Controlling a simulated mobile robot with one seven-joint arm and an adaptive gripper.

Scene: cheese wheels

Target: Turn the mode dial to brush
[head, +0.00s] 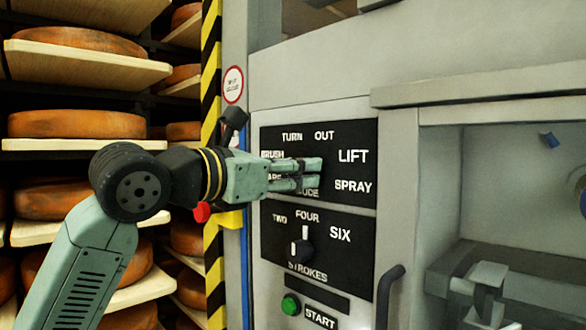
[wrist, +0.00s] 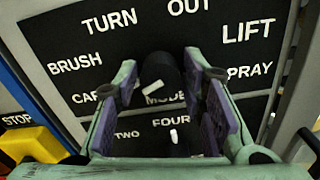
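The mode dial (wrist: 165,72) is a black knob on the upper black panel (wrist: 60,35). A white mark on it slants between lower left and upper right; which end points is unclear. The BRUSH label (wrist: 75,63) is to the dial's left, above a partly hidden label starting "CA". My gripper (wrist: 162,75) has its purple-padded fingers on either side of the dial, with a narrow gap visible at the left; contact on the right is unclear. In the head view my gripper (head: 318,174) reaches the panel from the left and largely hides the dial.
Below is the strokes dial (head: 301,250) with TWO, FOUR and SIX. A green start button (head: 290,304) and a dark handle (head: 389,292) are lower down. A red stop button (head: 202,212) is under my wrist. Cheese wheels (head: 77,124) on shelves fill the left.

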